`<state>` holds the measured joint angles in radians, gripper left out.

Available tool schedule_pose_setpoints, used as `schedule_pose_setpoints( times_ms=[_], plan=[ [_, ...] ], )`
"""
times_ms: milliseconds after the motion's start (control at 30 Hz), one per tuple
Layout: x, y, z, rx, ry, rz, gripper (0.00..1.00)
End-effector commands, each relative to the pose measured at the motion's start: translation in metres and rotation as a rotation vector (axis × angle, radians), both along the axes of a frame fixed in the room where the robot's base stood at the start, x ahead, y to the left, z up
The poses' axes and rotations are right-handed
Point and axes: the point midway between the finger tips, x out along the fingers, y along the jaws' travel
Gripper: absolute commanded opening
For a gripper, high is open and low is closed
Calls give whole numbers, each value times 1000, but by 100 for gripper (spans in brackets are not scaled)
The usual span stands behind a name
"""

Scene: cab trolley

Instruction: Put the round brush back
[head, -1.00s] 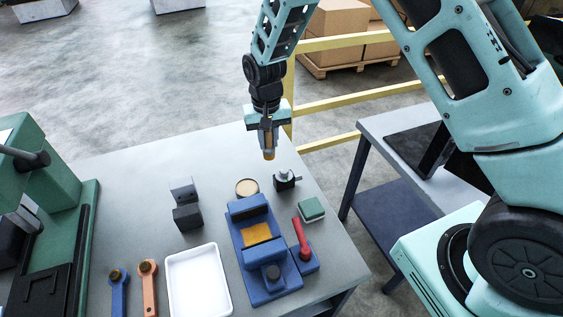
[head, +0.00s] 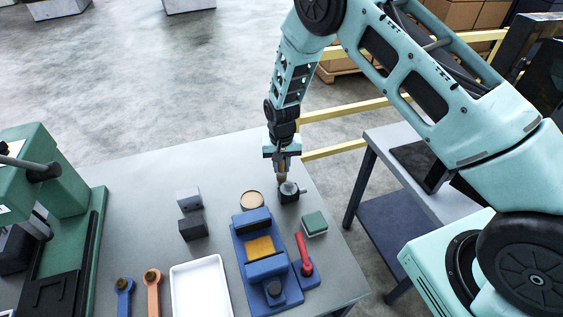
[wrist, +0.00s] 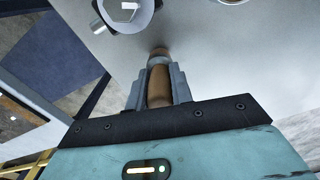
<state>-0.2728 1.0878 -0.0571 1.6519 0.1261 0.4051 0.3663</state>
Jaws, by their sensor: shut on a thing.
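My gripper (head: 283,160) is shut on the round brush (wrist: 158,85), which has a brown cylindrical body and points down. The brush tip also shows in the head view (head: 283,179), right by a small dark holder (head: 290,195) with a grey round top. In the wrist view the holder (wrist: 126,14) shows a round opening at the top edge, ahead and a little left of the brush tip. The brush looks apart from the opening there. In the head view the tip overlaps the holder's back edge, so I cannot tell whether they touch.
A round tin with a tan top (head: 251,200) stands left of the holder. A green block (head: 314,222), a blue fixture (head: 240,243), a red handle (head: 302,250) and a white tray (head: 199,288) are nearer. The grey table (head: 140,185) is clear at back left.

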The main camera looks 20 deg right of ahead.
Motion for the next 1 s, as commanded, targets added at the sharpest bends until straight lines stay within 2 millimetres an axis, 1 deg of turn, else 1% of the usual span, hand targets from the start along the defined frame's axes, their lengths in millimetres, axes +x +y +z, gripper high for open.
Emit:
schedule_pose_setpoints(
  times_ms=[433,467,500,533,833,1000],
  plan=[
    [0,0,-9,1,-1,0,0],
    [0,0,-8,1,-1,0,28],
    [0,0,-7,1,-1,0,39],
    [0,0,-7,1,-1,0,44],
    [0,0,-5,1,-1,0,44],
    [1,1,5,1,-3,0,44]
  ],
)
